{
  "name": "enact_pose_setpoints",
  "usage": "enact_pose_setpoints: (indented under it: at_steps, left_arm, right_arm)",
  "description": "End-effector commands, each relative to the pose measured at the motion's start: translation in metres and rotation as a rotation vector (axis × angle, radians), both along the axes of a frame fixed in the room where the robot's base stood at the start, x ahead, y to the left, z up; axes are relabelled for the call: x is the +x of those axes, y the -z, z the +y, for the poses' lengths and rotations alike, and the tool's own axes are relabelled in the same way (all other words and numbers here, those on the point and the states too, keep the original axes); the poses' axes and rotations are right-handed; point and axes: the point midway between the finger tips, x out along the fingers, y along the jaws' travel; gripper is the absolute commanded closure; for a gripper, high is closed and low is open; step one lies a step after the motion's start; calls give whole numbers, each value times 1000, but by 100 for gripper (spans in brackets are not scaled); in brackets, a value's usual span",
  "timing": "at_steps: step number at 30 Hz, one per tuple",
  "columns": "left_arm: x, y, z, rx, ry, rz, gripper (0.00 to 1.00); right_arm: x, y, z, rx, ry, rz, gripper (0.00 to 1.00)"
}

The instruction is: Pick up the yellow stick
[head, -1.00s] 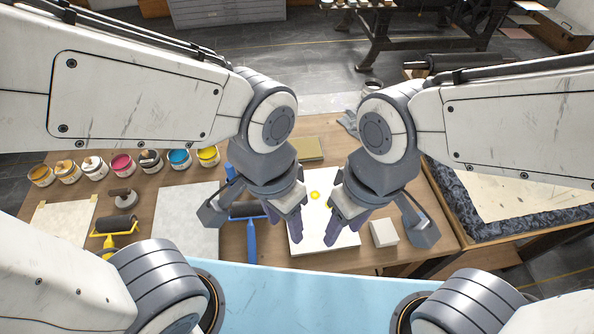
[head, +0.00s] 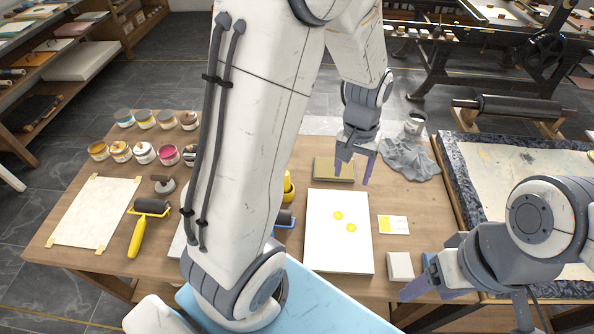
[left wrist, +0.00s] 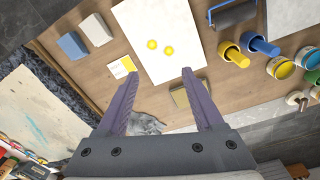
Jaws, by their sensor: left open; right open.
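No plain loose yellow stick is clear to me. The closest match is an upright yellow piece (head: 289,187) with a wider base, partly behind my left arm in the head view. It also shows in the left wrist view (left wrist: 235,56), beside a similar blue piece (left wrist: 262,46). My left gripper (head: 354,170) is open and empty over the back of the table, right of the yellow piece and apart from it. Its two fingers also show in the left wrist view (left wrist: 159,74). My right gripper (head: 426,290) is open near the front right, by a small pale block.
A white board (head: 338,258) with two yellow blobs lies mid-table. A flat olive block (head: 325,167) and grey cloth (head: 408,158) lie behind it. A pale block (head: 400,266) is at right. Ink cans (head: 144,153) and a yellow-handled roller (head: 137,237) are at left.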

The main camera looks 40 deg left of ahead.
Motion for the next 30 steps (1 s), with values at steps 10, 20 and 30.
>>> enact_pose_setpoints:
  at_steps: [10, 20, 30]
  left_arm:
    - [23, 92, 179, 13, -551, 32, 31]
    - [14, 135, 213, 13, -655, 37, 31]
    - [16, 168, 212, 14, -652, 34, 31]
  right_arm:
    - [0, -13, 0, 0, 1, 0, 32]
    - [0, -21, 0, 0, 1, 0, 32]
    - [0, -29, 0, 0, 2, 0, 32]
